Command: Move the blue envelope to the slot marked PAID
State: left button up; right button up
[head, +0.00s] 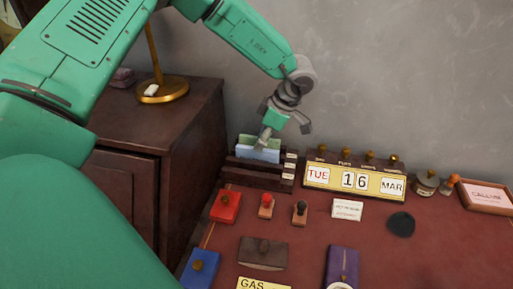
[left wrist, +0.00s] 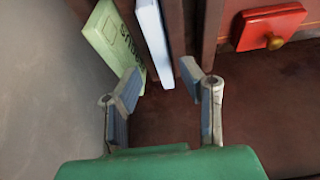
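The pale blue envelope (head: 262,155) stands upright in a dark wooden rack (head: 250,182) in the head view. A green envelope (head: 244,141) stands just behind it. The rack carries small white labels (head: 289,166) at its right end, too small to read, so I cannot tell which slot is PAID. My left gripper (head: 284,134) is open above the rack. In the left wrist view, the blue envelope (left wrist: 153,38) lies edge-on beyond the gap between the open fingers (left wrist: 162,84), and the green envelope (left wrist: 112,42) is to its left. My right gripper is not in view.
A calendar block (head: 353,181) stands right of the rack. In front are a red box (head: 225,207), two stamps (head: 266,206) and a white card (head: 347,209). A dark cabinet (head: 185,125) stands left of the rack, the grey wall behind.

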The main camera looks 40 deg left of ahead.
pick_arm(q)
jog(key=v, duration=0.6)
jog(key=shift+d+r+p, duration=0.35)
jog(key=shift+w+r, duration=0.1)
jog(key=shift+r, duration=0.25)
jog(key=shift+a, duration=0.1)
